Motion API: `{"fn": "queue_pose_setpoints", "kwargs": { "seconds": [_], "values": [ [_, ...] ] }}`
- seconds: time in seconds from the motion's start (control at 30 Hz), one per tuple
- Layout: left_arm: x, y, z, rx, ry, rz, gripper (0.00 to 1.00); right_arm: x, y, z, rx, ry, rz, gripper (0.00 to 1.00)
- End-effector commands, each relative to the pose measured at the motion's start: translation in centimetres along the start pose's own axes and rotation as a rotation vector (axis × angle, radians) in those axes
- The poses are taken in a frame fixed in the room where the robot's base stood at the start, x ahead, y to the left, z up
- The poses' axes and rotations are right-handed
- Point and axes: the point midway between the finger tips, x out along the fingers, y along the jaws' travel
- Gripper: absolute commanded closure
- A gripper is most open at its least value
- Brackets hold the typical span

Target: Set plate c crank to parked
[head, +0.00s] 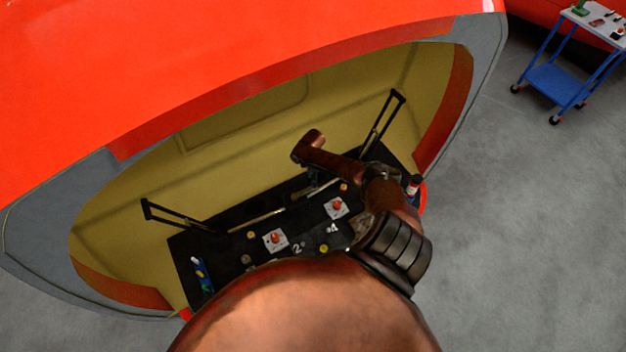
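Two small white plates with red knobs or cranks, one on the left (275,239) and one nearer the middle (335,207), sit on the black deck (222,239) inside the open nosecone. I cannot read letters on them, so I cannot tell which, if either, is plate c. My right arm reaches over the deck and hides part of its right side. My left gripper is out of view.
The red nosecone shell (220,60) overhangs the deck. Black hinged struts stand at the left (175,216) and right (385,120). Small loose parts and numbered marks lie on the deck. A blue cart (553,84) stands at the upper right; grey floor is clear.

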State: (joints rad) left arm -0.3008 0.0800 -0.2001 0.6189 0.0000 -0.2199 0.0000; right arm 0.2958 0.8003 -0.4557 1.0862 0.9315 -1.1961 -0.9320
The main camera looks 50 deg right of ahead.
Motion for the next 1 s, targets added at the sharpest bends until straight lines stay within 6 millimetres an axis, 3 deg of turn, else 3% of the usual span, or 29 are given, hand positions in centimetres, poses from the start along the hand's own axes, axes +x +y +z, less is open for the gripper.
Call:
{"fn": "queue_pose_setpoints", "kwargs": {
  "seconds": [0.33, 0.47, 0.8, 1.0],
  "values": [
    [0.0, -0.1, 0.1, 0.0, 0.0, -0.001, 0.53, 0.0, -0.2, 0.3, 0.002, -0.003, -0.003, 0.65],
    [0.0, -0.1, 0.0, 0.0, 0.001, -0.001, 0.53, -1.0, 0.0, 0.3, 0.001, -0.003, -0.001, 0.65],
    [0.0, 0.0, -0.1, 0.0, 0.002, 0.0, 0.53, -7.8, 0.0, 0.2, -0.001, -0.003, 0.0, 0.65],
    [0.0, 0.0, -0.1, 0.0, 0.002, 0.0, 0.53, -10.8, 0.0, 0.1, 0.0, -0.002, -0.002, 0.65]
  ]
}}
